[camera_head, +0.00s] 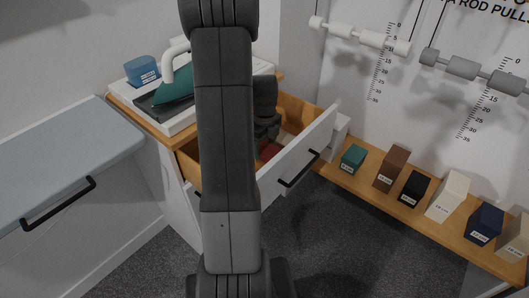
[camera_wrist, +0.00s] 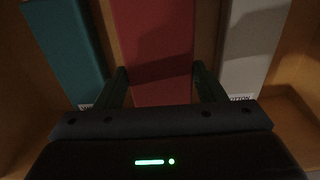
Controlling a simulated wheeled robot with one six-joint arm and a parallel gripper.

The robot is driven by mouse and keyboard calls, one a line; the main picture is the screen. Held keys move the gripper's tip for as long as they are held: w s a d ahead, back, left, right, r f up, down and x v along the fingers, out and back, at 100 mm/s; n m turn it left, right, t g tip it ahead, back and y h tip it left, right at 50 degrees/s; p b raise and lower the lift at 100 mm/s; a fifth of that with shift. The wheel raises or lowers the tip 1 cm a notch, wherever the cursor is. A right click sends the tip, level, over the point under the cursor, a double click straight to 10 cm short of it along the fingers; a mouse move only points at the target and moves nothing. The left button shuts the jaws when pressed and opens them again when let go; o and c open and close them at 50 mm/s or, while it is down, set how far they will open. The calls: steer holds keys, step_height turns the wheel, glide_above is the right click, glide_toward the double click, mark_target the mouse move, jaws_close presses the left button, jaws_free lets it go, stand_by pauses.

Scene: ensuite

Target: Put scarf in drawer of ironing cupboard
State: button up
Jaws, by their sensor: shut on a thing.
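The drawer (camera_head: 322,134) of the ironing cupboard (camera_head: 174,180) is pulled open, with a white front, a black handle and a wooden inside. My gripper (camera_wrist: 161,76) is down inside the drawer, shut on a flat red thing, which I take to be the scarf (camera_wrist: 152,35). The red scarf also shows low in the drawer in the head view (camera_head: 269,150). My arm hides much of the drawer in the head view. I cannot tell whether the scarf touches the drawer floor.
In the wrist view a teal piece (camera_wrist: 68,45) lies left of the scarf and a pale grey labelled piece (camera_wrist: 250,45) right of it. An iron (camera_head: 172,85) and a blue box (camera_head: 142,71) stand on the cupboard top. Several small boxes line a shelf (camera_head: 375,198) at right.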

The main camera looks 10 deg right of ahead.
mark_target(265, 148)
steer(key=shift+f, duration=1.5)
steer(key=shift+f, duration=0.15)
steer(key=o, duration=1)
step_height(265, 148, up, 12)
steer(key=shift+r+p, duration=0.2)
steer(key=shift+p, duration=0.3)
